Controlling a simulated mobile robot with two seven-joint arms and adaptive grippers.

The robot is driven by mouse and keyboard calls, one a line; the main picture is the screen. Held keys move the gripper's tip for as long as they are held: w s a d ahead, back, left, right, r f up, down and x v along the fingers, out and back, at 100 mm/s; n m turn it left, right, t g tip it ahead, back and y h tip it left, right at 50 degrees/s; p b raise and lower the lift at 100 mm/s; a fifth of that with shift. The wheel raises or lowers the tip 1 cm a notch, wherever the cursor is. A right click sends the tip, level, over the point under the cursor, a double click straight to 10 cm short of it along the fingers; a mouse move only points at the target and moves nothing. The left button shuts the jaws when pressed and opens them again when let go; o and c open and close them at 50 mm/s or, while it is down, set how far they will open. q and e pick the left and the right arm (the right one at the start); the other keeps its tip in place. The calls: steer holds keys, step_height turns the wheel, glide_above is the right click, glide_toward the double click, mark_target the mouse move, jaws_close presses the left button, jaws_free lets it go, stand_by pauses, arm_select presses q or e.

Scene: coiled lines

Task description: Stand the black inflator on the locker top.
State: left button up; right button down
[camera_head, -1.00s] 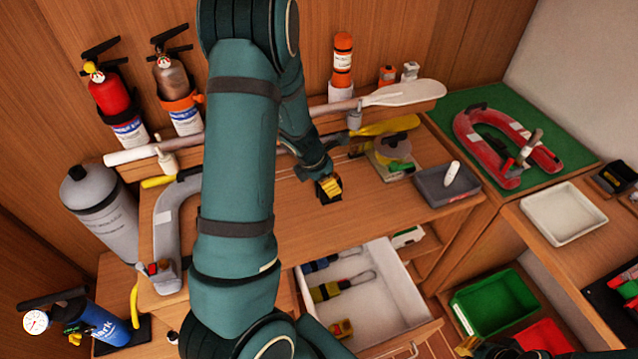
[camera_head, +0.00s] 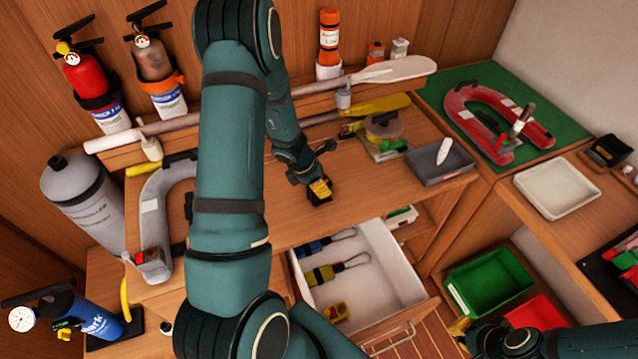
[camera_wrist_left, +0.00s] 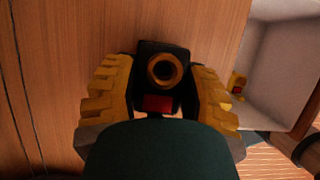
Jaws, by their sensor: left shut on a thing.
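My left gripper (camera_head: 320,190) is over the wooden top (camera_head: 370,205) above the open drawer, near its front edge. In the left wrist view the gripper (camera_wrist_left: 162,92) is shut on the black inflator (camera_wrist_left: 147,50), which has a brass-coloured ring on its end and a red patch. The ring end faces the camera, between the yellow fingers.
The open white drawer (camera_head: 390,285) holds several small tools. A grey tray (camera_head: 425,165) and a clear-lidded device (camera_head: 382,130) stand right of the left gripper. A grey curved tube (camera_head: 155,215) lies to its left. Paddles (camera_head: 385,70) lie along the back.

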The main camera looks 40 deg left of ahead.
arm_select(q)
steer(key=shift+f, duration=0.15)
steer(key=o, duration=1.2)
steer(key=shift+o, duration=0.2)
